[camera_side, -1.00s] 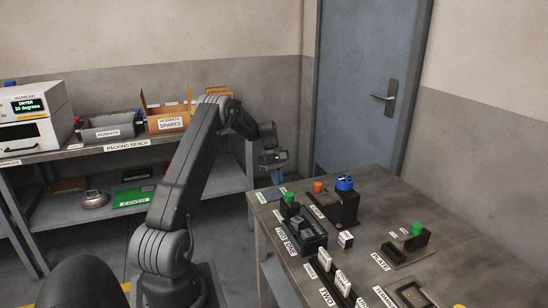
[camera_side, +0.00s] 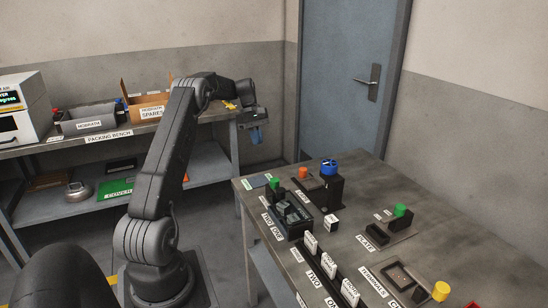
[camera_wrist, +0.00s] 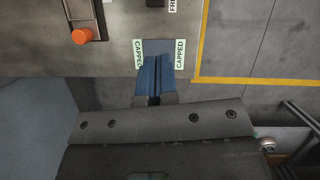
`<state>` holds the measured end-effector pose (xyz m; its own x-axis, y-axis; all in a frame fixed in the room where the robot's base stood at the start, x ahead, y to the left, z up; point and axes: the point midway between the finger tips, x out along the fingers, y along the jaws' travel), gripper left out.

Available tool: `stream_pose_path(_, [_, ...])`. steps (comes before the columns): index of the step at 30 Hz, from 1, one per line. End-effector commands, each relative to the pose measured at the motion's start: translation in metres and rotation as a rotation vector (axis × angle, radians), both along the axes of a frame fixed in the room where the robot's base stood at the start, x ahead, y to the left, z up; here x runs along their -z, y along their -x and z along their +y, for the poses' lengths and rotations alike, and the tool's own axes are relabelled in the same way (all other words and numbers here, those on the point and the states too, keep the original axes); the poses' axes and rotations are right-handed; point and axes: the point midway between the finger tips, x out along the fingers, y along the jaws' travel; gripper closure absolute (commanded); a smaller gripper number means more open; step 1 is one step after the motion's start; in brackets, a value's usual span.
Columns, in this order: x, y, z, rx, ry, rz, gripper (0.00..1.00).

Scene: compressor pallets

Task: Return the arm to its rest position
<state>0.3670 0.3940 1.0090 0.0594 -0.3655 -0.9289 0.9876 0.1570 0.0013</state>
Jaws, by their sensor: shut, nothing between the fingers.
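My gripper (camera_side: 257,136) hangs from the bent arm, fingers pointing down, in the gap between the packing bench and the dark work table. It is above the level of the table top, short of the table's left edge. In the wrist view its blue fingers (camera_wrist: 153,80) are together with nothing between them. They overlap the view of a dark pad with labels reading CAPPED (camera_wrist: 180,53) on the table below, with clear height between them. No object is held.
The work table (camera_side: 335,257) carries black fixtures, a blue-topped block (camera_side: 329,168), green and orange knobs and white labels. The packing bench (camera_side: 95,152) holds bins and a cardboard spares box (camera_side: 145,103). A blue-grey door (camera_side: 345,60) stands behind. Floor between the benches is open.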

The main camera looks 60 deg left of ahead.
Motion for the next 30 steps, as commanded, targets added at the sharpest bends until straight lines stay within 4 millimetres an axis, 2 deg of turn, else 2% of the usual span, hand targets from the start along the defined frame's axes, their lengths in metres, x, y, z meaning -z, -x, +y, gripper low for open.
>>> stream_pose_path(2, [-0.002,-0.001,-0.002,0.006,-0.003,-0.002,1.00])
stream_pose_path(5, [-0.014,-0.008,-0.016,0.047,-0.026,-0.014,1.00])
stream_pose_path(8, [-0.039,-0.021,-0.048,0.142,-0.076,-0.041,1.00])
stream_pose_path(12, [-0.082,-0.033,-0.118,0.344,-0.175,-0.102,1.00])
stream_pose_path(16, [-0.115,-0.030,-0.187,0.540,-0.267,-0.167,1.00])
stream_pose_path(20, [-0.138,-0.012,-0.253,0.737,-0.358,-0.239,1.00])
stream_pose_path(24, [-0.151,0.021,-0.317,0.950,-0.451,-0.322,1.00])
stream_pose_path(30, [-0.149,0.083,-0.389,1.248,-0.583,-0.454,1.00])
